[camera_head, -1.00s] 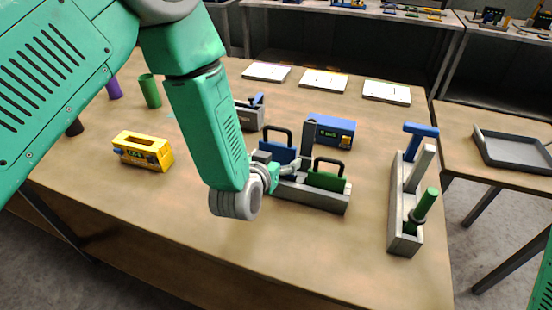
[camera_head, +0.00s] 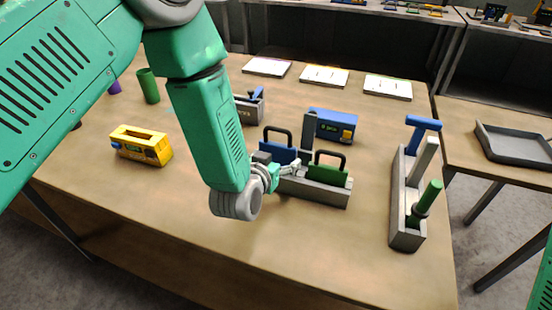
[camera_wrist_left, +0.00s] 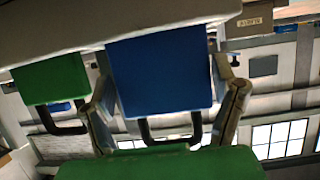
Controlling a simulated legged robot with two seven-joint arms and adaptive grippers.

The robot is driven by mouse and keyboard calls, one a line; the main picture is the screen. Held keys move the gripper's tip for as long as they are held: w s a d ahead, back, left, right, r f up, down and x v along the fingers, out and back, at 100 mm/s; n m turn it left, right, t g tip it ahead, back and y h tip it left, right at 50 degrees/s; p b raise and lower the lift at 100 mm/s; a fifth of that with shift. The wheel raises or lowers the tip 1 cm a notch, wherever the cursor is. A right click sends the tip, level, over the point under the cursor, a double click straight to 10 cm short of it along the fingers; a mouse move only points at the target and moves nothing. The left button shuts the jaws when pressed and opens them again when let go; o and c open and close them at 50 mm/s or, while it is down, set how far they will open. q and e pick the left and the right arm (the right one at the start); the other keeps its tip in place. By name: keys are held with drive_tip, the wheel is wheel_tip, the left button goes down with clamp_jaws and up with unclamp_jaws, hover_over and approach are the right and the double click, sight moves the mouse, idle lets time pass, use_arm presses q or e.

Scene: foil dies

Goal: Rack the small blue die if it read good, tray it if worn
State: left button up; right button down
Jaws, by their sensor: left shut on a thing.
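The blue die (camera_head: 279,152), a block with a black loop handle, stands upright at the left part of a grey rack (camera_head: 320,194). My left gripper (camera_head: 284,169) is at its front and shut on it. I cannot tell whether the blue die's base touches the rack. Only a bit of my right arm shows at the lower right edge.
A grey tray (camera_head: 512,146) lies on the right side table. A grey holder (camera_head: 402,236) with blue and green handled tools stands on the right. A blue box (camera_head: 330,126) is behind the rack, a yellow box (camera_head: 142,146) at left. The front table area is clear.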

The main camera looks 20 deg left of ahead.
use_arm(q)
drive_tip(key=shift+f+b, duration=0.95)
drive_tip(key=shift+f, duration=0.35)
drive_tip(key=o, duration=1.6)
drive_tip(key=v, duration=1.2)
drive_tip(key=shift+d, duration=0.1)
